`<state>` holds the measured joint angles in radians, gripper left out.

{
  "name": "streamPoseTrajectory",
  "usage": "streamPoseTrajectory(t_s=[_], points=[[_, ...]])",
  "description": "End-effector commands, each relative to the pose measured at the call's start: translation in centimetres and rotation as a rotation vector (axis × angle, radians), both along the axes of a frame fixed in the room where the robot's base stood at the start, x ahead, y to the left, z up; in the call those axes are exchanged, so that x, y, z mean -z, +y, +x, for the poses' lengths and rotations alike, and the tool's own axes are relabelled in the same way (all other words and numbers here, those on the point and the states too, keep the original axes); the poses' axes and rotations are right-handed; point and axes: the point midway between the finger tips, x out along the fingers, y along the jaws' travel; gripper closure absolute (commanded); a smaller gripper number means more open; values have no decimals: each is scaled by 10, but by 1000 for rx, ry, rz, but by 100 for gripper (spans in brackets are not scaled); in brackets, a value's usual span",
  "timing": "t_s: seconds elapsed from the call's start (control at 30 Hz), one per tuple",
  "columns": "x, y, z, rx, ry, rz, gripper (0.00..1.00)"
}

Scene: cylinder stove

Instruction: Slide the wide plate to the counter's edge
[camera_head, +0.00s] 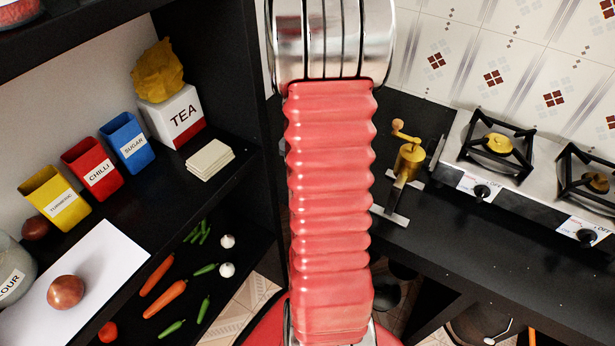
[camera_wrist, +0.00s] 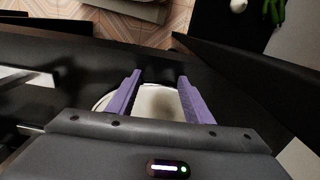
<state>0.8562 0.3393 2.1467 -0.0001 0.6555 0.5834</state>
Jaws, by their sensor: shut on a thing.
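The wide plate (camera_wrist: 157,104) is pale and round and shows in the wrist view, between and behind the fingers on a dark surface. Part of its rim shows left of the left finger; the rest is hidden by my gripper body. My gripper (camera_wrist: 159,78) has two purple fingers set apart, with the plate between them, and it is shut on the plate. In the head view my red arm covers the middle, and neither the plate nor my gripper can be seen there.
The black counter (camera_head: 520,235) carries a brass grinder (camera_head: 409,160) and a stove (camera_head: 500,150) on the right. A shelf (camera_head: 240,185) on the left holds tins, paper and vegetables. Tiled floor (camera_wrist: 165,30) shows beyond the dark edge in the wrist view.

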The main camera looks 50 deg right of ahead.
Motion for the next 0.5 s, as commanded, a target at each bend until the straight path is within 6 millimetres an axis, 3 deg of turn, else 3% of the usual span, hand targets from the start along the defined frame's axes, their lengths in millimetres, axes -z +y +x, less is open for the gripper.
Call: streamPoseTrajectory(t_s=[0.23, 0.5], points=[[0, 19, -4, -1, 1, 1, 82], [0, 25, -6, -1, 0, 0, 82]])
